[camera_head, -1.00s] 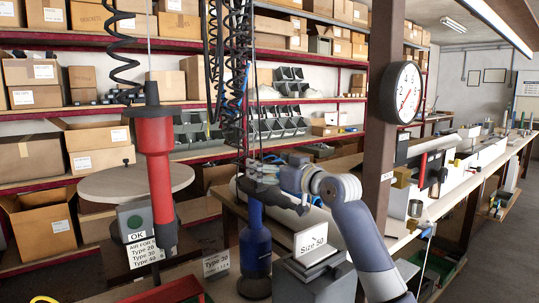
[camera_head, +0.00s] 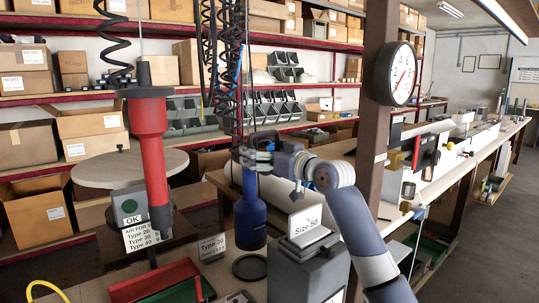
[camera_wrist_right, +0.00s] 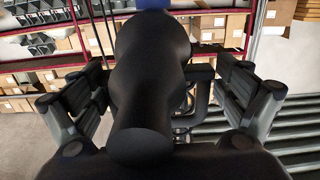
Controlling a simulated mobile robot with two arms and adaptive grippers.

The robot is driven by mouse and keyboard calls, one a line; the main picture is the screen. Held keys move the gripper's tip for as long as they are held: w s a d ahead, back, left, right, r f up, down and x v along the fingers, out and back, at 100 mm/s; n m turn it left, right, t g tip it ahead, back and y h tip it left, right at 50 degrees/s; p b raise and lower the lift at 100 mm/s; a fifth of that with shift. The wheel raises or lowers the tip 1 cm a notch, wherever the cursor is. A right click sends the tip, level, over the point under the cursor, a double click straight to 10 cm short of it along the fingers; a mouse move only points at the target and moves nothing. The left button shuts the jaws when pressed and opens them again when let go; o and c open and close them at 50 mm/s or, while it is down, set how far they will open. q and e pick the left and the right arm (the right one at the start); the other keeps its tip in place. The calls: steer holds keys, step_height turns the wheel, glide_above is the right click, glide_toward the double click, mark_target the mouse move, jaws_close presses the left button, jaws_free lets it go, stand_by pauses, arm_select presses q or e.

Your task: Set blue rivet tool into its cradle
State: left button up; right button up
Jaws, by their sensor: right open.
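The blue rivet tool (camera_head: 251,210) hangs upright under its coiled cord in the head view, left of the middle. Its lower end is just above and behind a black round cradle (camera_head: 250,267) on the bench; a small gap seems to show. My right gripper (camera_head: 258,158) is open at the tool's upper end. In the right wrist view a large black body with blue at its top edge, apparently the tool, stands between the spread fingers (camera_wrist_right: 170,100). I cannot tell whether they touch it. My left gripper is not in view.
A red tool (camera_head: 151,140) hangs at left beside the sign "OK". A grey box marked "Size 50" (camera_head: 308,265) stands right of the cradle. A post with a gauge (camera_head: 395,73) stands right.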

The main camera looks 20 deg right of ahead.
steer(key=v, duration=1.2)
steer(key=shift+r, duration=0.1)
